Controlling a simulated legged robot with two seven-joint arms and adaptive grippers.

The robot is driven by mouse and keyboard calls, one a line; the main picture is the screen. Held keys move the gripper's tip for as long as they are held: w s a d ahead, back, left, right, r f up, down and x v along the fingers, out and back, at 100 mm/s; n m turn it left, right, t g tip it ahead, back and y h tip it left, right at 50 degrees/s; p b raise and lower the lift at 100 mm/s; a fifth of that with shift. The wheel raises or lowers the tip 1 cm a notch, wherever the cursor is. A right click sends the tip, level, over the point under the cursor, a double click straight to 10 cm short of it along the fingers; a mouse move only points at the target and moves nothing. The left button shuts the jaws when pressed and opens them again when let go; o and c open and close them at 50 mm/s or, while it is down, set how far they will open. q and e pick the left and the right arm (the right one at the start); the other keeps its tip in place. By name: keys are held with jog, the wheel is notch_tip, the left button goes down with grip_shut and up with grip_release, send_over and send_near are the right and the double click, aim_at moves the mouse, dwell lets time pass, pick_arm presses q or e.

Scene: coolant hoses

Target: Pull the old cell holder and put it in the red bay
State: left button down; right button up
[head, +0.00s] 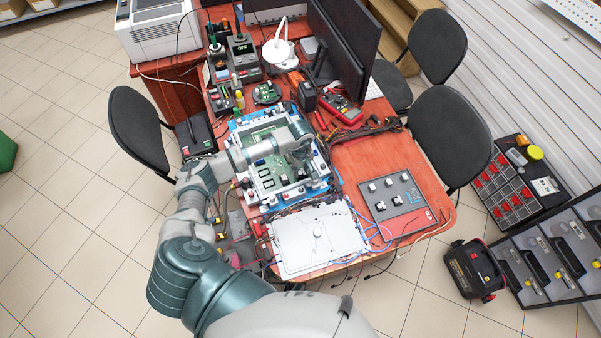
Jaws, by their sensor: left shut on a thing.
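A green circuit board (268,180) sits in a light frame with blue edges in the middle of the red table. My left arm reaches over it from the lower left. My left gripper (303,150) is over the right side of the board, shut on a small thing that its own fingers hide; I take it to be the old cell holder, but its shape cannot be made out. I cannot tell whether it is still touching the board. I cannot make out for sure which place is the red bay. My right gripper is not in view.
A dark grey plate (394,195) with small black and white parts lies right of the board. A white panel (317,240) with cables lies in front. A red multimeter (341,108) and monitors stand behind. A tray with red compartments (508,192) is on the right.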

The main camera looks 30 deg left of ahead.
aim_at(301, 172)
pick_arm(q)
jog(key=shift+r+p, duration=0.3)
jog(key=shift+r, duration=0.05)
jog(key=shift+r+p, duration=0.95)
jog(key=shift+r, duration=0.9)
